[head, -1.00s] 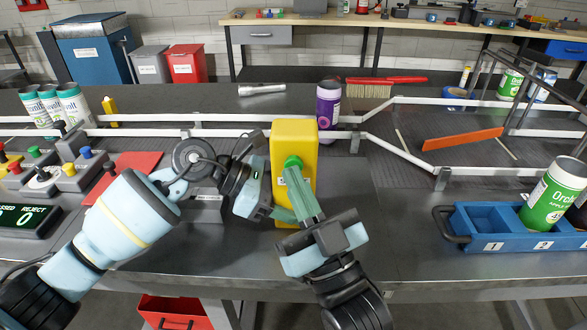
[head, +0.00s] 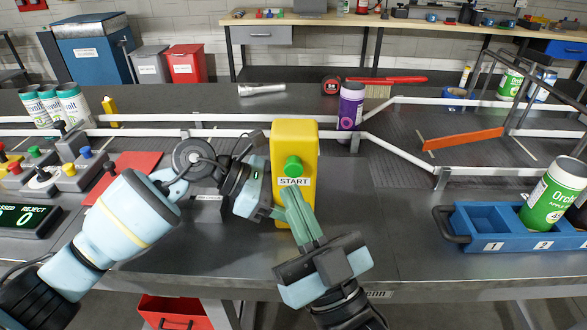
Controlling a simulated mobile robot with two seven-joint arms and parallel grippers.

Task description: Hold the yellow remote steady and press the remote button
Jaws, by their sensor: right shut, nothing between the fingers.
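The yellow remote (head: 308,150) stands upright at the middle, with a green button (head: 293,166) above a START label. My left gripper (head: 277,211) comes from the left and is shut on the remote's lower part; its fingertips are partly hidden by my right gripper. My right gripper (head: 290,194) is shut and empty. Its fingertips are in front of the remote just below the START label, apart from the button in the picture.
A purple can (head: 350,108) stands by the conveyor rails behind the remote. An orange diverter bar (head: 463,139) crosses the conveyor. A blue crate (head: 470,240) with cans is at right, a button panel (head: 45,178) at left.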

